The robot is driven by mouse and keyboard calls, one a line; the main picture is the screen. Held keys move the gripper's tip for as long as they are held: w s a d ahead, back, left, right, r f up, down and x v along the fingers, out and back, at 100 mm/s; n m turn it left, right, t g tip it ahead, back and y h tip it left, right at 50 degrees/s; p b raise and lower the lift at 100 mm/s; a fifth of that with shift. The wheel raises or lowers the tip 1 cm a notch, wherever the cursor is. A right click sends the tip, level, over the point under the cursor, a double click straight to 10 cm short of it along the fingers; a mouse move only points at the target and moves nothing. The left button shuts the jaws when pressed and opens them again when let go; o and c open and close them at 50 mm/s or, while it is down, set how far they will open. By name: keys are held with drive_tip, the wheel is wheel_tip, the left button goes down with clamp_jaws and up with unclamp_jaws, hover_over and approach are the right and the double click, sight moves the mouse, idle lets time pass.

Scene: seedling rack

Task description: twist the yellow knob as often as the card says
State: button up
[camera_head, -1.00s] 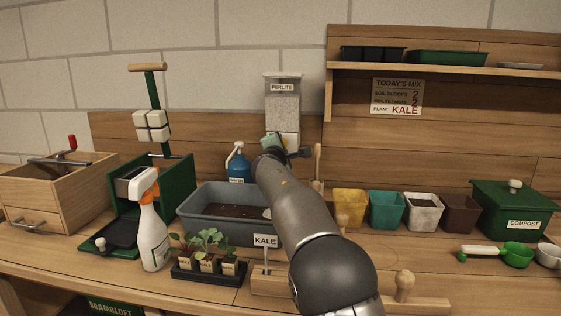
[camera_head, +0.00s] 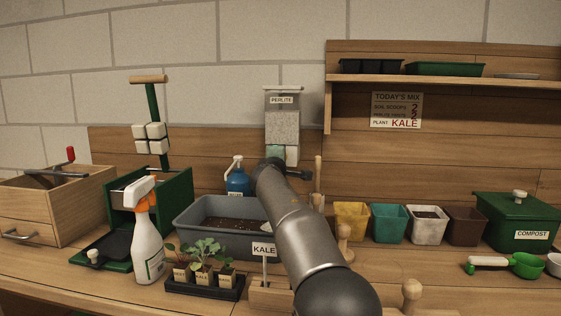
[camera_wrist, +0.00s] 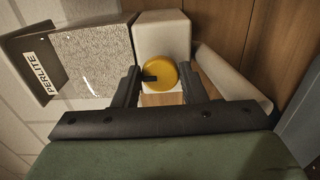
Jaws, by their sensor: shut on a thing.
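The perlite dispenser (camera_head: 282,122) is a clear-fronted box labelled PERLITE, mounted on the back wall. In the wrist view its yellow knob (camera_wrist: 160,76) sits on a white block below the hopper (camera_wrist: 84,60), with a dark mark pointing to the left. My gripper (camera_wrist: 162,84) has its two dark fingers on either side of the knob, closed on it. In the head view my arm hides the knob. The card (camera_head: 397,110) reads TODAY'S MIX, with a 2 for soil scoops, a 2 on the perlite twists line, and plant KALE.
Below the dispenser is a grey tub (camera_head: 190,218) of soil with a KALE tag in front. A blue bottle (camera_head: 238,181), a spray bottle (camera_head: 146,240) and seedlings (camera_head: 203,262) stand near it. Coloured pots (camera_head: 389,222) and a green compost bin (camera_head: 515,218) are to the right.

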drive_tip(key=o, duration=1)
drive_tip(key=shift+c, duration=0.2)
drive_tip(key=shift+s, duration=0.1)
drive_tip(key=shift+s+a+f+b, duration=0.1)
drive_tip(key=shift+s+b, duration=0.25)
drive_tip(key=shift+b, duration=0.05)
drive_tip(key=s+b, duration=0.5)
drive_tip(key=s, duration=1.1)
drive_tip(key=shift+s+a, duration=0.25)
drive_tip(key=shift+a, duration=0.15)
